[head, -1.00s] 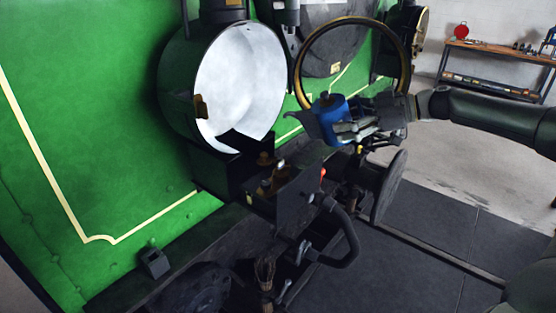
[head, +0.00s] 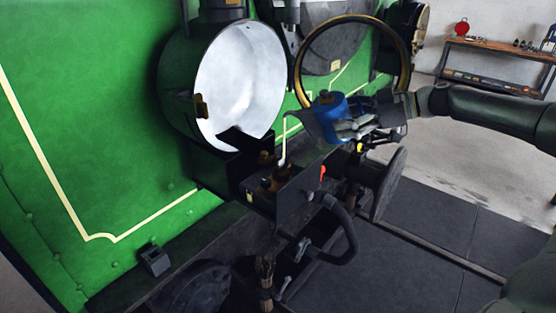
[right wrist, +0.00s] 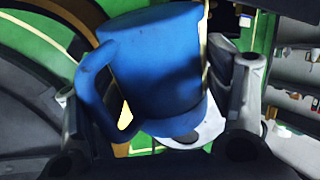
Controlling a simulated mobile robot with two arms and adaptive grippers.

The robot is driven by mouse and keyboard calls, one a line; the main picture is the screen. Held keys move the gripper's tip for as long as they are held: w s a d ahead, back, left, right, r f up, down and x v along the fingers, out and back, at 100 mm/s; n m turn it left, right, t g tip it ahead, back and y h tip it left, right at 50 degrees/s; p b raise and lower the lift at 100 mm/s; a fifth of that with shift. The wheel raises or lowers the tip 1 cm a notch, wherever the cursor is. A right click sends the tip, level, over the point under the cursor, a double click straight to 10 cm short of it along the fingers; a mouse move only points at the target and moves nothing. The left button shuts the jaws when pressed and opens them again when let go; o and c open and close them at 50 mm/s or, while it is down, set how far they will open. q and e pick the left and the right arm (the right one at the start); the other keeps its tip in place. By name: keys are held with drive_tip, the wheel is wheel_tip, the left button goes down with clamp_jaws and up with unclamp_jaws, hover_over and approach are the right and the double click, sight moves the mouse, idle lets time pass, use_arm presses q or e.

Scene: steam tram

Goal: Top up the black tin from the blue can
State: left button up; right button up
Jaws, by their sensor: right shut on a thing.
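The blue can (head: 333,106) is held up in front of the brass-rimmed wheel, tilted with its grey spout toward the left. A thin pale stream (head: 284,138) runs from the spout down to a small pale spot inside a dark open box (head: 300,203), which looks like the black tin; its contents are partly hidden. My right gripper (head: 355,128) is shut on the can from the right. In the right wrist view the can (right wrist: 160,65) and its loop handle sit between the fingers of the gripper (right wrist: 160,110). My left gripper is not in view.
A big round lamp (head: 238,85) with a white inside stands just behind the box. A brass-rimmed wheel (head: 300,62) is behind the can. A curved black hose (head: 348,240) and a round buffer (head: 388,185) stick out in front. A shelf table (head: 490,65) stands far right.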

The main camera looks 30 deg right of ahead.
drive_tip(key=shift+r+h+p, duration=0.3)
drive_tip(key=shift+r+p, duration=0.4)
drive_tip(key=shift+p, duration=0.2)
idle(0.4)
drive_tip(key=shift+r+n+g+h+p, duration=0.35)
drive_tip(key=shift+r+p, duration=0.35)
drive_tip(key=shift+p, duration=0.55)
drive_tip(key=shift+f, duration=0.1)
